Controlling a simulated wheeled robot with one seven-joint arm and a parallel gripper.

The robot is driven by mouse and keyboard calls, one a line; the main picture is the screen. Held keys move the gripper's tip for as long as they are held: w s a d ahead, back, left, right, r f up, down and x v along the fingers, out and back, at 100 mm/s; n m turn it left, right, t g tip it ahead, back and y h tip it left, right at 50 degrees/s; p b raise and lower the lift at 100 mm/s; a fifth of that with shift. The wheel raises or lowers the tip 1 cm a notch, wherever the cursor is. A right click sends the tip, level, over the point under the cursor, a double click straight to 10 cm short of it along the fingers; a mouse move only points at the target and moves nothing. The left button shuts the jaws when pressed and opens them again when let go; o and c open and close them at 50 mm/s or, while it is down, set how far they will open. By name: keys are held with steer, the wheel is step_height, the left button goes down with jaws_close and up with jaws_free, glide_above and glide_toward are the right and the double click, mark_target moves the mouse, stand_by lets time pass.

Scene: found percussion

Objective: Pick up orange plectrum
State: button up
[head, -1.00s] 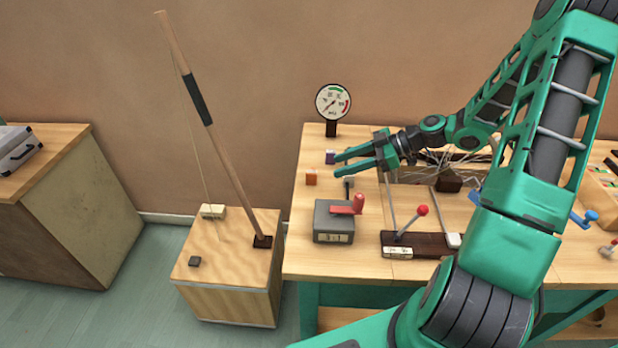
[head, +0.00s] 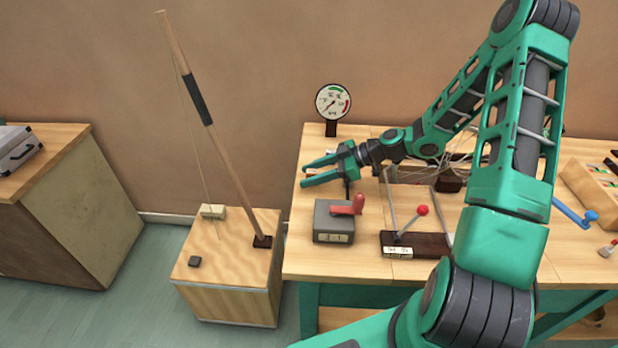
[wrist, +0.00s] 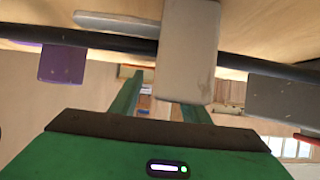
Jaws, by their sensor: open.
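My gripper (head: 304,175) is open above the left end of the workbench in the head view, its two green fingers pointing left. The orange plectrum cannot be made out for certain in the current head view; the fingers cover the spot where a small orange block showed earlier. In the wrist view, the two fingers reach away from the green palm with a gap between them. A small orange-brown patch shows near the fingertips there, too small to identify. Nothing is visibly held.
The wrist view shows a purple block (wrist: 60,63), a pale block (wrist: 187,50) and a grey block (wrist: 280,97) along a dark bar. A grey box with a red handle (head: 334,222) stands in front of my gripper. A round gauge (head: 333,102) stands behind it.

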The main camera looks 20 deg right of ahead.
jaws_close()
steer(key=shift+r, duration=0.1)
